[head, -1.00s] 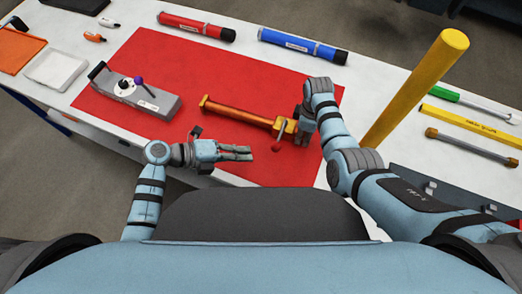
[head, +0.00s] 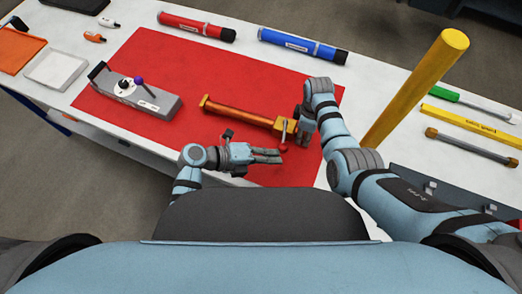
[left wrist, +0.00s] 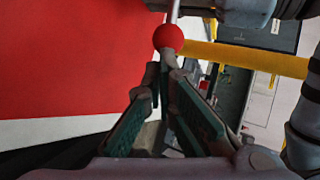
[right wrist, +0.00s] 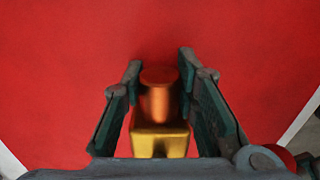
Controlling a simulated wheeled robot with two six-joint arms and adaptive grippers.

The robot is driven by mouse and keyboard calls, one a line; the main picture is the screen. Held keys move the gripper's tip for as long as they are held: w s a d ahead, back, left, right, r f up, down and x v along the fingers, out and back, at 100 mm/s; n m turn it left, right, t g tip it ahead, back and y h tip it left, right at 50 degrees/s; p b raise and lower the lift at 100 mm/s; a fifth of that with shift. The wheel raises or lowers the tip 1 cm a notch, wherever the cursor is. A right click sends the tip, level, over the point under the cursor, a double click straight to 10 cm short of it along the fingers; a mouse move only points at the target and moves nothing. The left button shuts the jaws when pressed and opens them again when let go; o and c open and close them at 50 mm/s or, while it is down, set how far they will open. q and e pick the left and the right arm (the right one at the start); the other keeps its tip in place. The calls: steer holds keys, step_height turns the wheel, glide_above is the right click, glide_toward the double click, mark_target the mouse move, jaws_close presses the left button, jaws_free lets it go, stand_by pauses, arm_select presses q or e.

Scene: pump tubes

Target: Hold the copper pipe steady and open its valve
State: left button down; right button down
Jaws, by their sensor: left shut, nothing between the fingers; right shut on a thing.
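The copper pipe (head: 240,113) lies on the red mat, with a brass-yellow block at its right end. My right gripper (head: 300,128) is shut on that end. In the right wrist view the copper pipe (right wrist: 158,95) and yellow block (right wrist: 158,140) show between the fingers of my right gripper (right wrist: 160,80). The valve lever, a grey rod with a red ball knob (head: 283,147), points toward my body. My left gripper (head: 280,156) is shut and empty beside the knob. In the left wrist view the knob (left wrist: 168,38) is just beyond the fingertips (left wrist: 166,62); contact is unclear.
A grey device with a purple-knobbed lever (head: 140,95) stands on the left of the red mat (head: 200,65). Red (head: 196,26) and blue (head: 303,46) tubes lie behind. A yellow post (head: 415,88) rises right of my right arm. The mat's centre back is clear.

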arm_select(q)
steer(key=shift+s+d, duration=0.1)
steer(key=shift+d, duration=0.2)
steer(key=shift+a, duration=0.1)
steer(key=shift+w+a, duration=0.5)
steer(key=shift+a, duration=0.15)
steer(key=s+f+v, duration=0.1)
steer(key=s+v, duration=0.2)
steer(key=v, duration=1)
steer(key=shift+s+r, duration=0.15)
steer(key=shift+r, duration=0.05)
